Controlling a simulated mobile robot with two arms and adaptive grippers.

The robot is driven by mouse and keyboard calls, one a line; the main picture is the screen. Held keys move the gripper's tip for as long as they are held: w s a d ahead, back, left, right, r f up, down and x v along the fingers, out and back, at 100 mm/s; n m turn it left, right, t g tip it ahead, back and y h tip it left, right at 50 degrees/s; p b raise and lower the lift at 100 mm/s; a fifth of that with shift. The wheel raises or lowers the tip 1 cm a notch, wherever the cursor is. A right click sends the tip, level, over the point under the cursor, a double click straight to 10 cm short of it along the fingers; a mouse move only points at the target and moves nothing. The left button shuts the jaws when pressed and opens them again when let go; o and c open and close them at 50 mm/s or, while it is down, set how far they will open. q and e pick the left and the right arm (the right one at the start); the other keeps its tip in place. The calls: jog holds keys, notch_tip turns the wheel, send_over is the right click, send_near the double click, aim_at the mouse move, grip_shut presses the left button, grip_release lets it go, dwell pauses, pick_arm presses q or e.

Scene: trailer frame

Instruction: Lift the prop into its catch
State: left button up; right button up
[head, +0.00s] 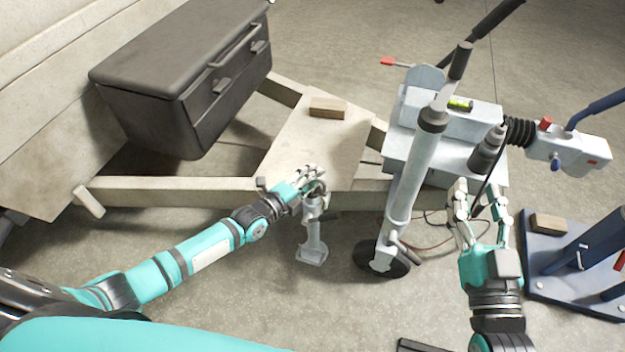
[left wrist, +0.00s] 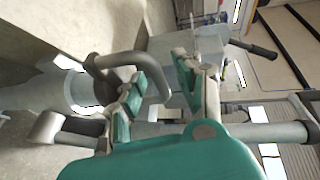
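The prop (head: 314,236) is a short grey leg with a square foot plate, upright beside the trailer's front beam. Its foot is at or near the floor; I cannot tell if it touches. A curved grey handle (head: 320,188) is at its top. My left gripper (head: 312,178) is at this handle. In the left wrist view the handle (left wrist: 118,60) curves in by the fingers of the left gripper (left wrist: 172,75); whether they clamp it is unclear. The catch cannot be made out. My right gripper (head: 480,198) is open and empty, right of the jack post.
A tall grey jack post (head: 415,170) with a black wheel (head: 381,262) stands right of the prop. The coupling head (head: 570,142) is at right, above a blue stand (head: 548,270). A wooden block (head: 327,107) lies on the frame plate, near a black box (head: 150,110).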

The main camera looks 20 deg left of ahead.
pick_arm(q)
jog(key=shift+w+d, duration=0.1)
jog(key=shift+w, duration=0.05)
grip_shut()
dwell(0.5)
